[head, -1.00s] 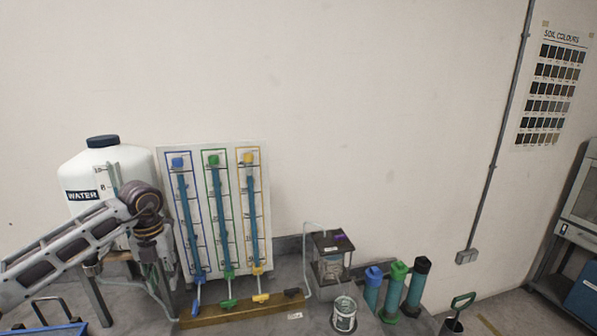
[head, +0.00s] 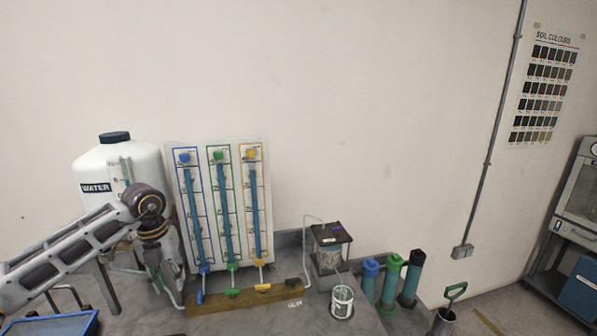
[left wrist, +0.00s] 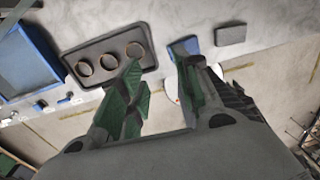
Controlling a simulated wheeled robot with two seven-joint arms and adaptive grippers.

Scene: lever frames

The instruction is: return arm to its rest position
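My left arm comes in from the left, with its wrist in front of the white water tank (head: 115,160). My left gripper (head: 170,285) hangs down beside the left end of the lever board (head: 215,150). In the left wrist view the left gripper (left wrist: 163,85) has its two green-padded fingers apart with nothing between them. The board has three blue-filled tubes with blue, green and yellow levers at the bottom. The blue lever (head: 200,296) is closest to the gripper, which looks apart from it. My right gripper is not in view.
A wooden rail (head: 245,297) runs below the board. A clear box with a dark lid (head: 330,234), a small pot (head: 342,302) and three capped cylinders (head: 390,280) stand to the right. In the left wrist view, a dark rack with round holes (left wrist: 108,52) and a blue tray (left wrist: 25,60) show.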

